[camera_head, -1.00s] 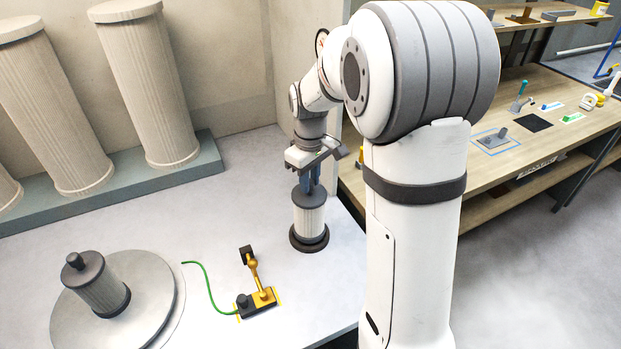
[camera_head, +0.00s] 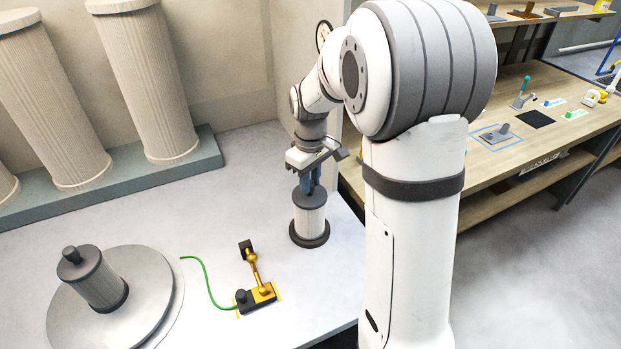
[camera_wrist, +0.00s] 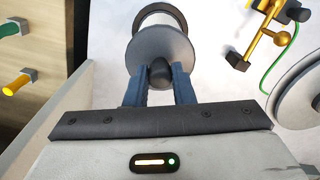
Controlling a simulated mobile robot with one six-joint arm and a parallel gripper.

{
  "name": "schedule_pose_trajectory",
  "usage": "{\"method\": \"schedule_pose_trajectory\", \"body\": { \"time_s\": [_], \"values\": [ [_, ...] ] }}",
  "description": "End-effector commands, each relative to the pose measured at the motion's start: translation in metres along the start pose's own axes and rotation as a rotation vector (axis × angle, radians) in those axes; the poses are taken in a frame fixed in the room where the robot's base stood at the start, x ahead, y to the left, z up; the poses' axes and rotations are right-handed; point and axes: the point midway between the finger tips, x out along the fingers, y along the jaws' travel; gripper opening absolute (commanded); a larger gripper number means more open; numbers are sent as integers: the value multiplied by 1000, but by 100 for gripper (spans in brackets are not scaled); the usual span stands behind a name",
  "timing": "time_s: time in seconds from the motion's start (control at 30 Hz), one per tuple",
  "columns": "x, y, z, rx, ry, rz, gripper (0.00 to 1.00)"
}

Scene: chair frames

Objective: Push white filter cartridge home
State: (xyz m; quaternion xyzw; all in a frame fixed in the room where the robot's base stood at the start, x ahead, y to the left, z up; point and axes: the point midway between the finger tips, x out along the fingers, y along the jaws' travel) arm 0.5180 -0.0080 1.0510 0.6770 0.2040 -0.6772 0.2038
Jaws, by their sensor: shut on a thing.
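The white filter cartridge (camera_head: 309,221) stands upright on a dark round base (camera_head: 309,240) near the right edge of the white bench. It has a grey top cap with a dark knob. In the wrist view the cartridge's grey cap (camera_wrist: 168,50) and knob (camera_wrist: 160,73) show between the blue fingers. My gripper (camera_head: 310,183) is directly above the cartridge and is shut on its knob. In the wrist view my gripper (camera_wrist: 160,85) has one finger on each side of the knob. I cannot tell how deep the cartridge sits in the base.
A grey cartridge (camera_head: 97,280) with a dark knob stands on a round metal disc (camera_head: 158,285) at left. A yellow fixture (camera_head: 257,282) with a green cable lies between. Tall filter columns (camera_head: 150,85) stand behind. A wooden workbench (camera_head: 490,180) is at right.

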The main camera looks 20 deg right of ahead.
Motion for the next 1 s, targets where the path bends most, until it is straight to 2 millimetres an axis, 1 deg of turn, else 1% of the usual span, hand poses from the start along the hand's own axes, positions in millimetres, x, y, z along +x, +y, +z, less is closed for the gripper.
{"method": "schedule_pose_trajectory", "body": {
  "time_s": [0.1,0.43,0.47,0.5,0.77,1.0],
  "values": [
    [4,0,0,0,0,0,0],
    [4,0,0,1,0,0,0],
    [4,0,0,1,0,0,23],
    [4,0,0,1,0,0,26],
    [4,1,0,2,0,0,47],
    [4,1,0,2,0,0,48]
  ]
}}
